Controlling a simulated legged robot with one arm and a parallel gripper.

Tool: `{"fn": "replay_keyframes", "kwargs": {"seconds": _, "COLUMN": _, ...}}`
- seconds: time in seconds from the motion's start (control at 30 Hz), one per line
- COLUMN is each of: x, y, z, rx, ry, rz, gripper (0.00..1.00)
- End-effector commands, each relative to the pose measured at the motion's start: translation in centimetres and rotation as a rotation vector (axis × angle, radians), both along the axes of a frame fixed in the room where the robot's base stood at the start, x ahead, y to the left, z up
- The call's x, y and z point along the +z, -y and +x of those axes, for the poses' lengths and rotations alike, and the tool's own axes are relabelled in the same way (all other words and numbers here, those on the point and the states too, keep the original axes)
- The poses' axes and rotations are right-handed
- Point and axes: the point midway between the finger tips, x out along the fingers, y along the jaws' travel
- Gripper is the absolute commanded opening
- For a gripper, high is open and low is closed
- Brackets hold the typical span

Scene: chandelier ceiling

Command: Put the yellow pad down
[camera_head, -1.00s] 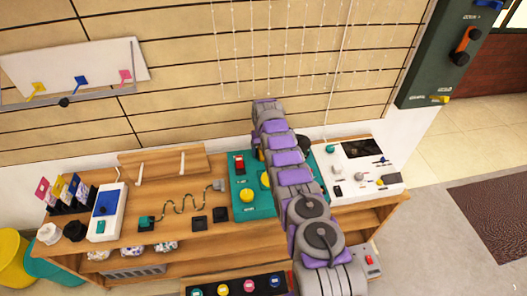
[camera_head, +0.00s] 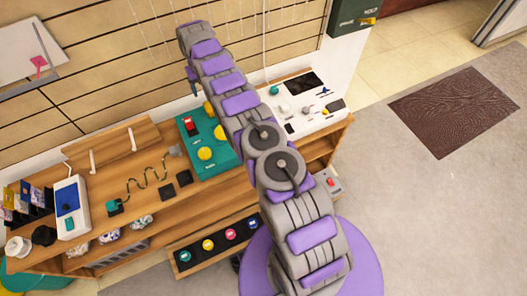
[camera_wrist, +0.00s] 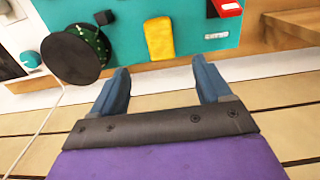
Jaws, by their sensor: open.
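The yellow pad (camera_wrist: 159,38) is a rounded, elongated block on the teal panel (camera_wrist: 190,40) in the wrist view, beside a red switch (camera_wrist: 228,7). My gripper (camera_wrist: 160,68) is open and empty. Its two blue-grey fingers are spread, and the pad shows beyond the gap between them, apart from both. In the head view, the teal panel (camera_head: 222,162) sits on the wooden bench. A yellow piece (camera_head: 208,107) beside the red switch (camera_head: 191,127) seems to be the same pad, partly hidden by my arm.
A black reel (camera_wrist: 76,54) stands left of the pad in the wrist view. A white panel with small parts (camera_head: 308,103) lies right of the teal one. The slatted wall (camera_head: 90,85) rises behind the bench (camera_head: 150,205). Open floor (camera_head: 400,190) lies at the right.

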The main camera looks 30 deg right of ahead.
Motion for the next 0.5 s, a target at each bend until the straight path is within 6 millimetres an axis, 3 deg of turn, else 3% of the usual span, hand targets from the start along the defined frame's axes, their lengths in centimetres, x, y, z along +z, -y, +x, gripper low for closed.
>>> {"fn": "replay_keyframes", "kwargs": {"seconds": 0.17, "x": 2.7, "y": 0.1, "z": -0.7, "rx": 0.000, "ry": -0.006, "rz": -0.005, "gripper": 0.78}}
{"fn": "replay_keyframes", "kwargs": {"seconds": 0.5, "x": 10.4, "y": 0.4, "z": -4.1, "rx": -0.002, "ry": -0.026, "rz": -0.017, "gripper": 0.78}}
